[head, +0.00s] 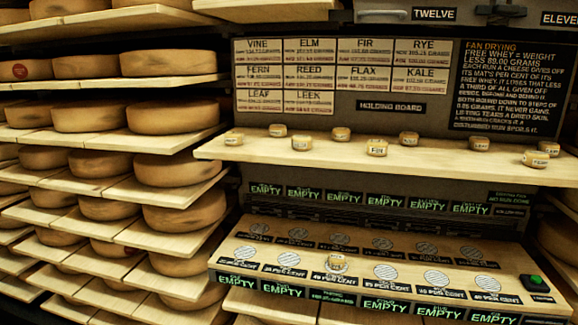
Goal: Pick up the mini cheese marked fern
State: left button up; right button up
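Several mini cheeses, small pale yellow rounds with labels, stand on the wooden holding board (330,163). One near the middle (377,147) seems to read FIR. Others include one at the left end (234,139), one left of the middle (302,144) and one at the right front (535,159). Their labels are too small to read surely, so I cannot tell which is marked fern. A fern card (264,77) is on the panel behind. Another mini cheese (336,263) sits on the lower board, its label unreadable. Neither gripper is in view.
The lower board (225,250) has round grilles with percent labels and a green button (534,282) at right. Green EMPTY signs run above and below it. Racks of large cheese wheels (175,169) fill the left. The holding board has bare room in front of the cheeses.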

aim_at(536, 160)
jog(key=z, duration=1.4)
